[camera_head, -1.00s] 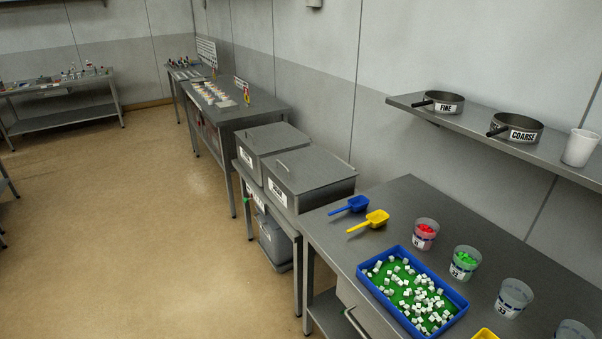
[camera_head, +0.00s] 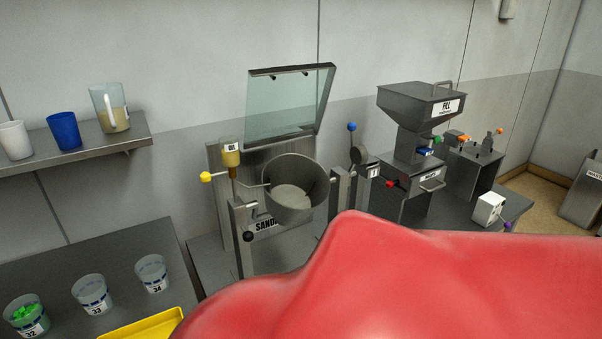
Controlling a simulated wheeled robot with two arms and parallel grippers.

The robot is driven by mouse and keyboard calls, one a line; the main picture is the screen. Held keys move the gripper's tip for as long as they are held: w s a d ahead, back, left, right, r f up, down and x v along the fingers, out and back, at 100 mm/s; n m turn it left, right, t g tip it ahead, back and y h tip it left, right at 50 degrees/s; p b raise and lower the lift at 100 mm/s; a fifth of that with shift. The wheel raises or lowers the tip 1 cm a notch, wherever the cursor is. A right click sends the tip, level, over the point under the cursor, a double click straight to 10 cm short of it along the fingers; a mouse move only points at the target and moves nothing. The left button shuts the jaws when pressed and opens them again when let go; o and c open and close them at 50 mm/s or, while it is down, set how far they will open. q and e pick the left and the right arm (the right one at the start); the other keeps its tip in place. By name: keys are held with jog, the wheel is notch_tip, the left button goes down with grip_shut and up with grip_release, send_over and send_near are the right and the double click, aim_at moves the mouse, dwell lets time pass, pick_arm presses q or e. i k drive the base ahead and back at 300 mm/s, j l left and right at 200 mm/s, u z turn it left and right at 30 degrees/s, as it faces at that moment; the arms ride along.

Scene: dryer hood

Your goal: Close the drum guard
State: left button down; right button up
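The drum guard (camera_head: 287,105) is a clear greenish panel with a dark top edge. It stands raised and open, tilted back against the wall behind and above the drum. The drum (camera_head: 293,190) is a grey open-topped metal bowl on the sander stand, whose label (camera_head: 266,226) is partly hidden. The drum's mouth is uncovered and its pale inside shows. Neither of my grippers is in view. A red part of my own body fills the lower middle and right and hides the stand's lower right side.
A yellow-knobbed lever (camera_head: 206,177) and an oil cup (camera_head: 230,155) sit left of the drum. A blue-knobbed lever (camera_head: 352,127) and a fill hopper (camera_head: 420,105) stand to the right. Labelled cups (camera_head: 92,293) stand on the left table. A wall shelf (camera_head: 95,143) is above it.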

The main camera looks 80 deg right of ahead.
aim_at(271, 71)
jog(key=z, duration=2.5)
